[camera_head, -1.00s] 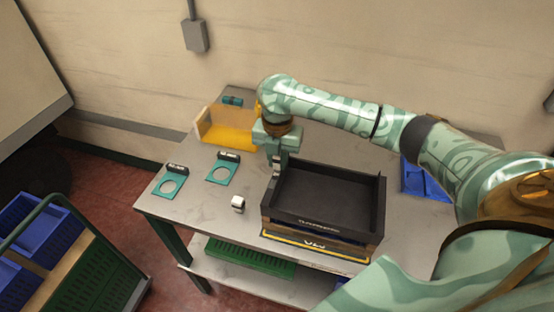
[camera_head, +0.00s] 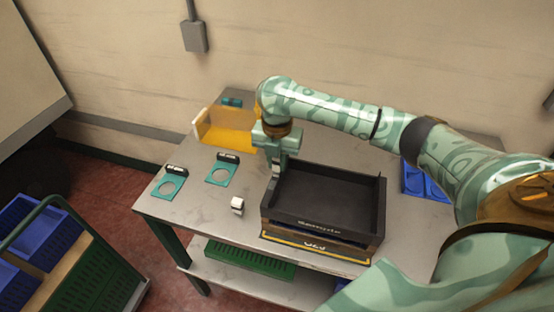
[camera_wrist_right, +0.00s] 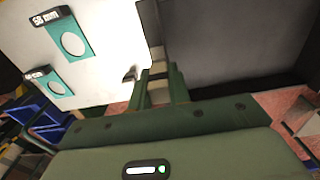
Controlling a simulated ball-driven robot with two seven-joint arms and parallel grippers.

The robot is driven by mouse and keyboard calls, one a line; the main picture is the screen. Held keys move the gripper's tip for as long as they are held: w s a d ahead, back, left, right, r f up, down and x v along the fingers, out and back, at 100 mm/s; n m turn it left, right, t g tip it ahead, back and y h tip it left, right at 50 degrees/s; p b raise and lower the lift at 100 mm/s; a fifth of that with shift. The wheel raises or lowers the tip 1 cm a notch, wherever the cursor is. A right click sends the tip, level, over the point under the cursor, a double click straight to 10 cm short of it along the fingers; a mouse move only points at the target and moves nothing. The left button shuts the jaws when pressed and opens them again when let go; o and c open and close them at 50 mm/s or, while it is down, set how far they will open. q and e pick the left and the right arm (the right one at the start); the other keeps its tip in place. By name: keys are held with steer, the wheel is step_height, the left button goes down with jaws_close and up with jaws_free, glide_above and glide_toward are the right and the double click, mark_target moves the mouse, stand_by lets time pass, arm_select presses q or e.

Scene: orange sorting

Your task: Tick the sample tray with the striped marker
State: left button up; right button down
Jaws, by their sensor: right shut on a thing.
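My right gripper (camera_head: 277,158) is at the back left corner of the black tray (camera_head: 325,222), which looks like the sample tray. In the right wrist view my gripper (camera_wrist_right: 159,82) is shut on a light and dark banded piece (camera_wrist_right: 158,95), which looks like the striped marker. The fingers hide most of it. The tray's dark inside fills the right of that view. I cannot tell whether the marker touches the tray. My left gripper is not in view.
Two teal ring gauges (camera_head: 169,187) (camera_head: 222,174) lie at the table's left. A small white block (camera_head: 237,204) stands left of the tray. A yellow bin (camera_head: 225,138) is behind, blue trays (camera_head: 425,182) at the right.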

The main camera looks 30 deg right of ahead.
steer(key=shift+f, duration=0.45)
stand_by(0.3)
steer(key=shift+s+f+p, duration=0.1)
steer(key=shift+f+p, duration=0.05)
steer(key=shift+p, duration=0.3)
stand_by(1.9)
steer(key=shift+d, duration=0.15)
steer(key=shift+w+d, duration=0.35)
steer(key=shift+w, duration=0.1)
steer(key=shift+w+d, duration=0.1)
steer(key=shift+s+a+r+p, duration=0.2)
steer(key=shift+s+a+p, duration=0.2)
steer(key=shift+p, duration=0.8)
stand_by(0.3)
steer(key=shift+w, duration=0.1)
step_height(320, 180, up, 7)
steer(key=p, duration=0.9)
steer(key=shift+r, duration=0.1)
